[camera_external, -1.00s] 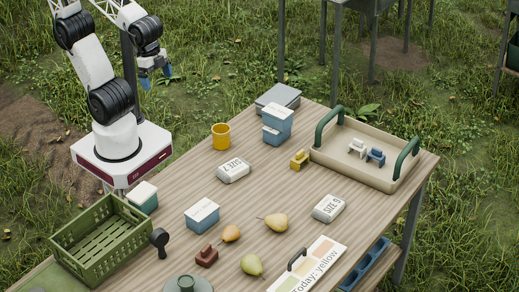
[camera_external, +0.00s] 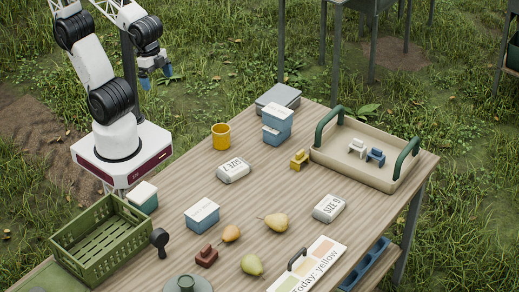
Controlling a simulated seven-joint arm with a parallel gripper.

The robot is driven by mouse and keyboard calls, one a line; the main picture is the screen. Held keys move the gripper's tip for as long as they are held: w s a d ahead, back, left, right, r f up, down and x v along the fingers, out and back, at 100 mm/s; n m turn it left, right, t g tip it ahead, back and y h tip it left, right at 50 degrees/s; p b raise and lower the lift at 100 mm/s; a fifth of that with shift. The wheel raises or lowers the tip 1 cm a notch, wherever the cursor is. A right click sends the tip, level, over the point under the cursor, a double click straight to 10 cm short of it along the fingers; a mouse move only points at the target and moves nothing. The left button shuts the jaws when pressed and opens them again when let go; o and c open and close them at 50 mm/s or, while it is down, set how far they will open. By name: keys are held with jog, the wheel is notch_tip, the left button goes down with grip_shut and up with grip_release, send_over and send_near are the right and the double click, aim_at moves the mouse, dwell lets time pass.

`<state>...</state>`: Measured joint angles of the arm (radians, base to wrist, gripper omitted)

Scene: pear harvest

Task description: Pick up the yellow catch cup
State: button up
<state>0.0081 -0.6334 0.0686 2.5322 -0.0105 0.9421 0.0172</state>
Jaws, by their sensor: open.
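The yellow catch cup (camera_external: 221,138) stands upright on the wooden table near its back left edge. Its open top faces up. My gripper (camera_external: 157,83) has blue fingers and hangs in the air beyond the table's back left edge, up and to the left of the cup. It is open and empty, well apart from the cup.
Blue boxes (camera_external: 277,124) and a white labelled block (camera_external: 233,171) stand near the cup. A green crate (camera_external: 92,238) is at the front left, and a beige tray with green handles (camera_external: 330,165) at the right. Pears (camera_external: 273,222) lie mid-table. Bare wood lies just left of the cup.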

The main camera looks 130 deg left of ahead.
jog(key=shift+f, duration=0.1)
jog(key=m+g+y, duration=0.3)
jog(key=m+y, duration=1.4)
jog(key=y, duration=0.1)
send_near(226, 129)
jog(key=shift+s+d+r, duration=0.25)
jog(key=shift+s+d, duration=0.05)
jog(key=shift+s, duration=0.05)
jog(key=shift+w+f+m, duration=0.2)
jog(key=shift+f+m, duration=0.2)
jog(key=shift+f, duration=0.05)
jog(key=shift+a, duration=1.25)
jog(key=shift+a, duration=2.6)
